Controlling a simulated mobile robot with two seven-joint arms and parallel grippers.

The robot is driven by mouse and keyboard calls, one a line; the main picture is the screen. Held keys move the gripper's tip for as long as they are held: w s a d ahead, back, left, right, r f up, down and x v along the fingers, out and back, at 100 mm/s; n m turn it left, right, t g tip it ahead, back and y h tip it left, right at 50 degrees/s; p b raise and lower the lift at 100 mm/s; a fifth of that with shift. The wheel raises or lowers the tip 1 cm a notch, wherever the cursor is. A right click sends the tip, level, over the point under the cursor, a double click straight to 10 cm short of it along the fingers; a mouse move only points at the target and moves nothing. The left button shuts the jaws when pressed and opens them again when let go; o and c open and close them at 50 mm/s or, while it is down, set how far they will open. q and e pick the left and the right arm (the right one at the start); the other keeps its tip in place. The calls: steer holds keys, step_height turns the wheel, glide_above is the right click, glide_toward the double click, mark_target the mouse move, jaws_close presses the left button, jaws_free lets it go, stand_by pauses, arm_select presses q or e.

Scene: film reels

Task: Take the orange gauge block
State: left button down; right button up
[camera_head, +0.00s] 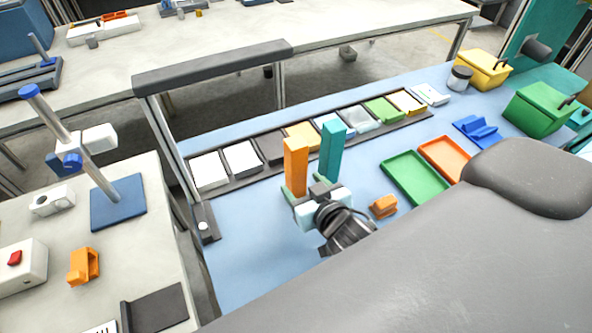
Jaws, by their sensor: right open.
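A tall orange block (295,165), which looks like the orange gauge block, stands upright near the middle of the blue bench top. A tall teal block (332,150) stands upright just right of it. My right gripper (315,190) is open at the lower ends of the two blocks, on their near side. It hides part of their feet, and I cannot tell whether it touches either block. My left gripper is not in view.
A small orange notched piece (383,206) lies right of my gripper. Green (416,177) and orange (444,158) trays lie further right. A dark strip (222,187) of coloured tiles runs behind the blocks. The blue surface (245,240) at front left is clear.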

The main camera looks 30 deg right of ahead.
mark_target(300, 182)
steer(key=shift+f+x, duration=0.2)
steer(key=shift+x, duration=2.45)
steer(key=shift+s+d, duration=0.1)
steer(key=shift+s, duration=0.05)
steer(key=c, duration=1.2)
